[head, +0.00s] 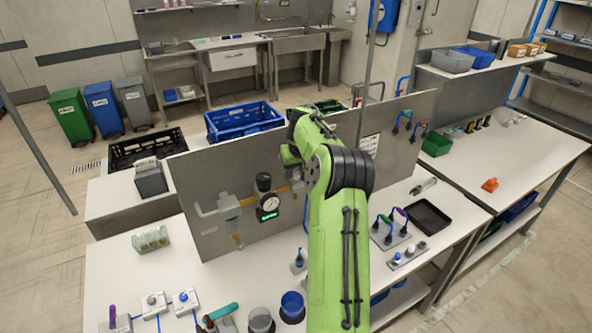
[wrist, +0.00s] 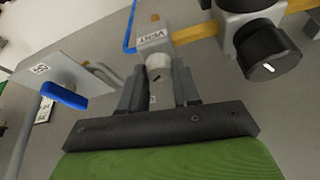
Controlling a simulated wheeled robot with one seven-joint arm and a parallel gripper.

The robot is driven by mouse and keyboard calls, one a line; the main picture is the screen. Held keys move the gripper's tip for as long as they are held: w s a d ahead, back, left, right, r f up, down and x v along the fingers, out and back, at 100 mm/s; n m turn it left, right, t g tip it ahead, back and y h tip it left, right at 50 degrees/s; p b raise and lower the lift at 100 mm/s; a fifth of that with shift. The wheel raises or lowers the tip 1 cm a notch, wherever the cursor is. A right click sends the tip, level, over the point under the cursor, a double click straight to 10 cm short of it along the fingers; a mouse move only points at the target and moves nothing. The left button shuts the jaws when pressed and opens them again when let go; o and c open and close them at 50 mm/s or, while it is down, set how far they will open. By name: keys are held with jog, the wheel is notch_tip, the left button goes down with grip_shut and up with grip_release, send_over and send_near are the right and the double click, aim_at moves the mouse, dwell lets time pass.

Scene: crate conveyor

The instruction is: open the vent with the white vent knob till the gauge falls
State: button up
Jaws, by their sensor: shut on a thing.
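The white vent knob (wrist: 158,62) shows in the wrist view, just below a small tag (wrist: 153,38) that reads VENT. My gripper (wrist: 159,82) has one finger on each side of the knob and is shut on it. The knob's outer face shows between the fingers with a small dark mark; its sides are partly covered. The gauge's needle is too small to read. My own arm hides the gripper and vent knob in the head view.
A black knob (wrist: 268,52) on the brass pipe is right of my gripper in the wrist view. A blue lever (wrist: 64,96) is to the left. In the head view, the bench before the panel (head: 225,225) holds switches, a bottle rack and cups.

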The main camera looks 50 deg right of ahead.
jog(key=m+h, duration=0.1)
jog(key=m, duration=0.2)
jog(key=shift+w+a+g, duration=0.1)
jog(key=shift+g, duration=0.2)
jog(key=shift+m+g+h+p, duration=0.3)
jog(key=shift+m+g+p, duration=0.4)
jog(key=shift+m, duration=1.2)
jog(key=o, duration=1.1)
jog(key=shift+c, duration=0.2)
jog(key=v, duration=1.5)
jog(key=shift+a+r+p, duration=0.3)
jog(key=shift+p, duration=0.15)
